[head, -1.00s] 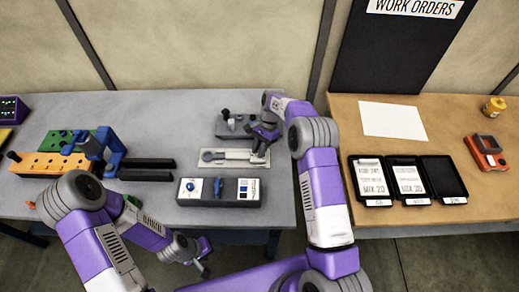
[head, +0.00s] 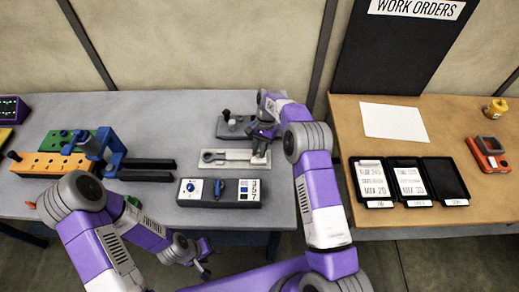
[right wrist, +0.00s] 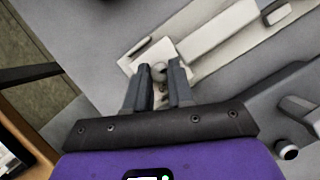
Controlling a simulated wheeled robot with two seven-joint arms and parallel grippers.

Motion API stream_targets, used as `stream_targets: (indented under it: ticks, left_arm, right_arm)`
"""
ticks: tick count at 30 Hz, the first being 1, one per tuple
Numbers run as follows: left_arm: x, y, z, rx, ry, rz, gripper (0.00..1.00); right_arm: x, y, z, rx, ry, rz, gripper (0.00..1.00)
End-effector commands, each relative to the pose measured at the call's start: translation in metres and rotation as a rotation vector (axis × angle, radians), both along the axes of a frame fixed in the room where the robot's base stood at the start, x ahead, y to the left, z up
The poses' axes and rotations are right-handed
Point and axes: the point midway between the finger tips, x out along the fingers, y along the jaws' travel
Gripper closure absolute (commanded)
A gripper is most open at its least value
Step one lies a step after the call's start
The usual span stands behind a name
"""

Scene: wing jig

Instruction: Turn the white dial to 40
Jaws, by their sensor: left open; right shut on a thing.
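A long pale fixture plate (head: 225,158) lies on the grey bench, with a white square piece (head: 260,158) at its right end. In the right wrist view this white piece (right wrist: 178,52) carries a small round grey knob (right wrist: 158,71). I cannot read any scale or number on it. My right gripper (head: 262,143) is over that end of the plate. Its fingers (right wrist: 160,80) are shut on the knob, one on each side. My left gripper (head: 204,266) is low in front of the bench, open and away from the fixture.
A grey control box (head: 236,193) with a blue knob stands in front of the plate. A grey block (head: 233,126) with black knobs stands behind it. An orange block (head: 52,164) and blue clamp (head: 110,150) are left. Black trays (head: 440,178) sit on the wooden table.

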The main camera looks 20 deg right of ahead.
Motion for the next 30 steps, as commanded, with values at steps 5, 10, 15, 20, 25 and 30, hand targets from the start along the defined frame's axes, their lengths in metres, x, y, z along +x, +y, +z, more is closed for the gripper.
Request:
stream_targets:
  ticks: [5,10,15,20,25,30]
  left_arm:
    - [0.000,0.000,0.000,0.000,0.000,0.000,0.44]
    - [0.000,0.000,0.000,0.000,0.000,0.000,0.44]
    - [0.000,0.000,0.000,0.000,0.000,0.000,0.44]
    - [0.000,0.000,0.000,0.000,0.000,0.000,0.44]
    - [0.000,0.000,0.002,0.000,0.000,0.000,0.44]
    - [0.000,0.000,0.004,0.000,0.000,0.000,0.44]
  right_arm:
    - [0.000,0.001,0.000,0.001,0.001,0.000,0.56]
    - [0.000,0.000,0.000,0.000,0.001,-0.001,0.52]
    - [0.001,0.000,0.002,0.000,0.000,-0.001,0.52]
    - [0.007,-0.005,0.019,0.000,-0.004,-0.002,0.52]
    - [0.016,-0.012,0.046,0.000,-0.003,-0.002,0.52]
    - [0.020,-0.016,0.063,0.000,0.000,-0.001,0.52]
